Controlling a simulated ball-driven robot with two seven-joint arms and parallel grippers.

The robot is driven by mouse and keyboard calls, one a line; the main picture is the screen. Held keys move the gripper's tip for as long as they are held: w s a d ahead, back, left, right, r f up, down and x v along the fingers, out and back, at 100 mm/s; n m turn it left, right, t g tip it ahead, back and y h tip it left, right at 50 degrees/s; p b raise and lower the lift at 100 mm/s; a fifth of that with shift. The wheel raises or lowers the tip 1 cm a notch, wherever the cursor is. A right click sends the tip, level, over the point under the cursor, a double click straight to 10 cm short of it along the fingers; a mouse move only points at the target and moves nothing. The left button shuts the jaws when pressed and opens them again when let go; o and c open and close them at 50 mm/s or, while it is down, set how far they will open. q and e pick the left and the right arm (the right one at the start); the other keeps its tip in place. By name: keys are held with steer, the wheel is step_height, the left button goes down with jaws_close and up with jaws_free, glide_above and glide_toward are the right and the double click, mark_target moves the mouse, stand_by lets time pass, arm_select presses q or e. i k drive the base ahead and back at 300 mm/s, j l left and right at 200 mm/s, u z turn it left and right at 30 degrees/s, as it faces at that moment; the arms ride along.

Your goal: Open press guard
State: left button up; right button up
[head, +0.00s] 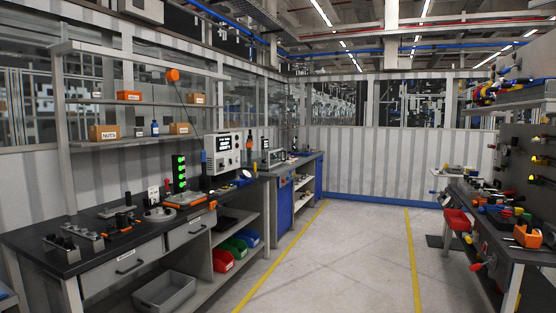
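Neither of my grippers shows in the head view, so their state cannot be seen. I cannot make out a press guard for certain. On the left workbench (120,243) stands a grey-white device with a dark display (222,150). Left of it is an upright black panel with several lit green lamps (180,172), behind a low orange-edged unit (187,199). Whether any of these belongs to a press, I cannot tell. No opened or shut guard can be made out at this distance.
Two yellow floor lines (290,250) border a clear grey aisle (345,255). A tool-covered bench (497,228) stands at the right. A grey bin (165,291) and coloured bins (222,260) sit under the left bench. A blue cabinet (283,208) stands farther back.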

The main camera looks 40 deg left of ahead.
mark_target(275, 151)
steer(key=i+j+u, duration=0.2)
steer(key=i, duration=0.15)
steer(key=i+j+u, duration=0.15)
steer(key=i, duration=0.2)
steer(key=i+j+u, duration=0.25)
steer(key=i, duration=0.85)
steer(key=i+u, duration=0.25)
steer(key=i, duration=3.8)
steer(key=j, duration=0.1)
